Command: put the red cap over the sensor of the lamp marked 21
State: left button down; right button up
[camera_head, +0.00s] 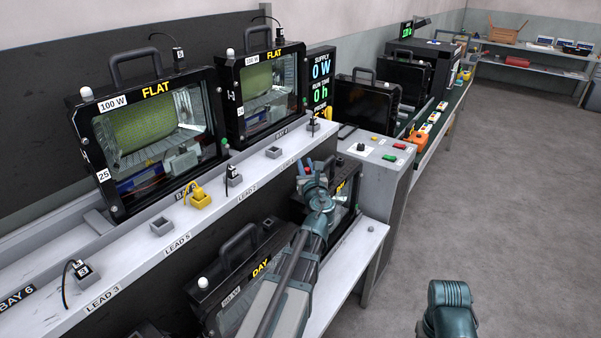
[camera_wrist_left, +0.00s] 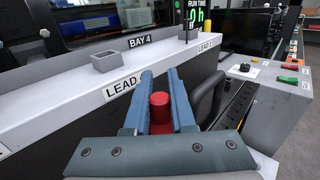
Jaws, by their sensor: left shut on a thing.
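The red cap (camera_wrist_left: 160,106) is held upright between the two blue fingers of my left gripper (camera_wrist_left: 160,92) in the left wrist view. In the head view my left gripper (camera_head: 308,172) is above a lower-shelf lamp (camera_head: 341,197) marked DAY, largely hidden behind my gripper and arm. I cannot read a 21 on any lamp. The upper lamp at left (camera_head: 155,130) is marked 25; the label on the upper lamp beside it (camera_head: 262,88) is too small to read surely. White domes (camera_head: 86,93) sit on top corners of lamps. My right gripper is out of view.
Another DAY lamp (camera_head: 245,280) stands nearer on the lower shelf, partly behind my left arm. The upper ledge (camera_head: 130,262) carries grey sockets and a yellow plug (camera_head: 200,197). A grey control cabinet (camera_head: 385,185) stands right of the lamps. Open floor (camera_head: 500,200) lies at right.

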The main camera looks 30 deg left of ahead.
pick_arm(q)
jog(key=shift+w+a+f+b, duration=0.3)
jog(key=shift+a+f+b, duration=0.1)
jog(key=shift+a, duration=0.1)
jog(key=shift+w+a+f+b, duration=0.25)
jog(key=shift+a+f, duration=0.1)
jog(key=shift+a, duration=0.1)
jog(key=shift+d+f+b, duration=0.25)
jog(key=shift+f+b, duration=0.7)
jog(key=shift+b, duration=0.1)
jog(key=shift+f, duration=0.25)
jog(key=shift+r, duration=0.1)
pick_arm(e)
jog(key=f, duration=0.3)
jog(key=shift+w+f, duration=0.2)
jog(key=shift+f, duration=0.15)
pick_arm(q)
jog(key=shift+f+b, duration=0.65)
jog(key=shift+b, duration=0.1)
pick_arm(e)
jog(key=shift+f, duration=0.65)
pick_arm(q)
jog(key=c, duration=0.8)
grip_release()
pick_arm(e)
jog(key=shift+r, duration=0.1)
